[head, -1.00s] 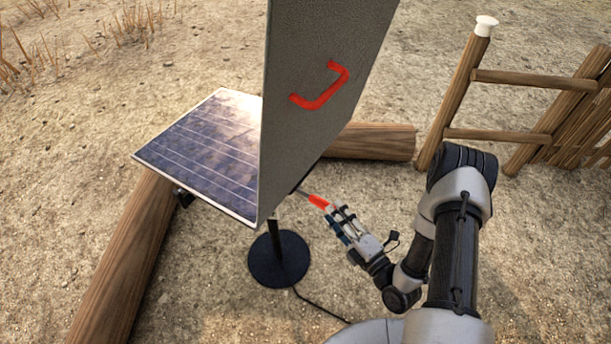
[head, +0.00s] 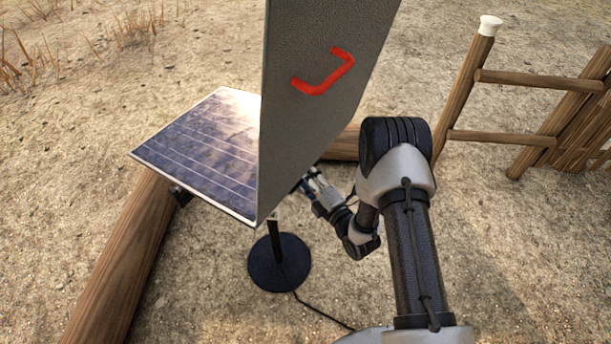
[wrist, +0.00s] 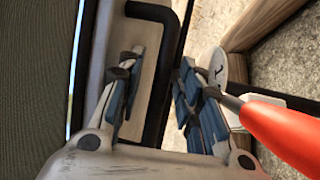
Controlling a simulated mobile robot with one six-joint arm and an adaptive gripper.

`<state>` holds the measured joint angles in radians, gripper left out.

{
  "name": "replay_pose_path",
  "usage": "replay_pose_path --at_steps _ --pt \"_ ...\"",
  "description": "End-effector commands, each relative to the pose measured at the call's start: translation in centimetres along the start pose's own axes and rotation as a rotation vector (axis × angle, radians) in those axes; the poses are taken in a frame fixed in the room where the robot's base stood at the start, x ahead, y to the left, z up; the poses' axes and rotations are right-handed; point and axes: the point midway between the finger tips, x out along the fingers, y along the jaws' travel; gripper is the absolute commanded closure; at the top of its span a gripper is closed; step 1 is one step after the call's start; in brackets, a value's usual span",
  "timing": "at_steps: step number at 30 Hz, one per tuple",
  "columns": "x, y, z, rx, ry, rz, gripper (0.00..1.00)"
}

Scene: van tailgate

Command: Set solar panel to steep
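The solar panel (head: 205,145) is dark blue with pale lines and lies tilted at a shallow angle on a black stand with a round base (head: 279,262). My gripper (head: 305,185) is partly hidden behind the upright grey panel's edge. In the wrist view my gripper (wrist: 160,95) has its blue-padded fingers apart. A black bar-shaped handle (wrist: 163,75) shows between them, and I cannot tell whether they touch it. A red grip on a metal shaft (wrist: 285,132) lies just right of the right finger, outside the gripper. The red grip is hidden in the head view.
The upright grey panel (head: 315,110) with a red handle (head: 325,74) blocks part of the solar panel. Logs (head: 125,260) lie at the left and behind. A wooden fence (head: 510,100) stands right. A white disc (wrist: 212,68) is beside the right finger. A cable (head: 320,314) runs along the sand.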

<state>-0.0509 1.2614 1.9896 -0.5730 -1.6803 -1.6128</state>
Motion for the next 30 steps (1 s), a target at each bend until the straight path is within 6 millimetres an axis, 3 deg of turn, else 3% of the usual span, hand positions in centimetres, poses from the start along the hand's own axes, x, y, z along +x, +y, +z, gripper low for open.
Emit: replay_pose_path --at_steps 7,21,30 --pt "0.03 0.03 0.01 0.000 0.000 0.000 0.68" --pt "0.00 0.01 0.00 0.000 0.000 0.000 1.00" --pt "-0.01 0.01 0.00 0.000 0.000 0.000 1.00"
